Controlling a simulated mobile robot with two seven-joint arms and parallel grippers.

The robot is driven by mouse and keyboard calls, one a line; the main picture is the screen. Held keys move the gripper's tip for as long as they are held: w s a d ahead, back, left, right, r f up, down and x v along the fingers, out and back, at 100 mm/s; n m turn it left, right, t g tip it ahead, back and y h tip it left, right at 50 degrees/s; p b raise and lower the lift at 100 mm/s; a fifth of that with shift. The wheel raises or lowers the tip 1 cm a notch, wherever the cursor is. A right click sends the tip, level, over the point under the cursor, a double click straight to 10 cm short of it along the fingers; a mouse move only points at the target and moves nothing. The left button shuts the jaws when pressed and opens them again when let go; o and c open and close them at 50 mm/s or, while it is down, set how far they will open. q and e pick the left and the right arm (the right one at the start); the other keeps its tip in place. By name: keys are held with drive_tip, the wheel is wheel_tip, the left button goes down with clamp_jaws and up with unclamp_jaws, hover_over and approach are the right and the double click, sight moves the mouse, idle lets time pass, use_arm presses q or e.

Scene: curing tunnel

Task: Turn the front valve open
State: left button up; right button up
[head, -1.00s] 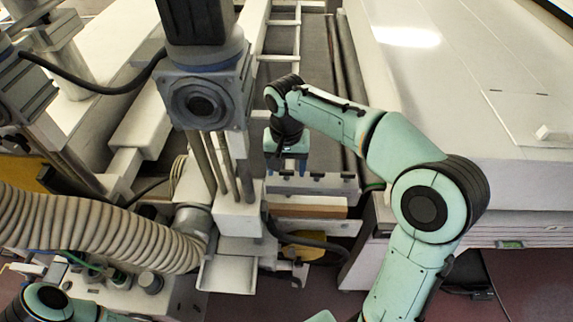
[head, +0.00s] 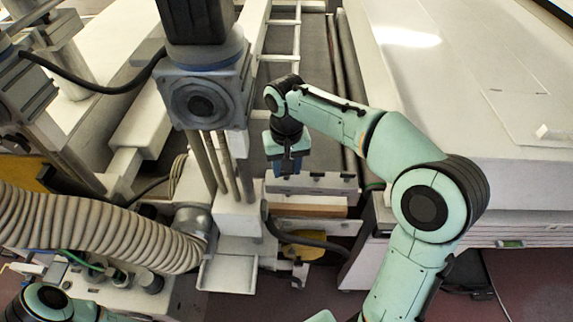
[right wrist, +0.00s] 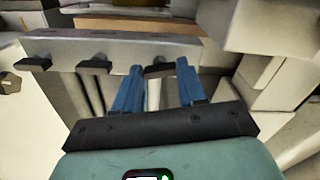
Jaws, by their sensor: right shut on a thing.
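A pale bar (head: 325,184) carries a row of short black handles and stands near the middle of the head view. In the right wrist view the bar (right wrist: 150,48) crosses the upper part. My right gripper (head: 285,172) points down at the bar's left end in the head view. In the right wrist view its blue fingers (right wrist: 158,78) stand on both sides of one black handle (right wrist: 158,70), shut on it. Two other black handles, one (right wrist: 95,63) and another (right wrist: 34,62), lie to the left. My left gripper is out of view; only part of its arm shows at bottom left.
A vertical motor column (head: 205,95) stands close left of my right gripper. A ribbed hose (head: 95,228) runs across the lower left. A large white housing (head: 480,90) fills the right side. A pale tray (head: 228,273) lies below the column.

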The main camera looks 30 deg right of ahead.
drive_tip(key=n, duration=1.1)
drive_tip(key=shift+r, duration=0.1)
drive_tip(key=shift+n, duration=2.2)
drive_tip(key=o, duration=1.1)
drive_tip(key=shift+c, duration=0.2)
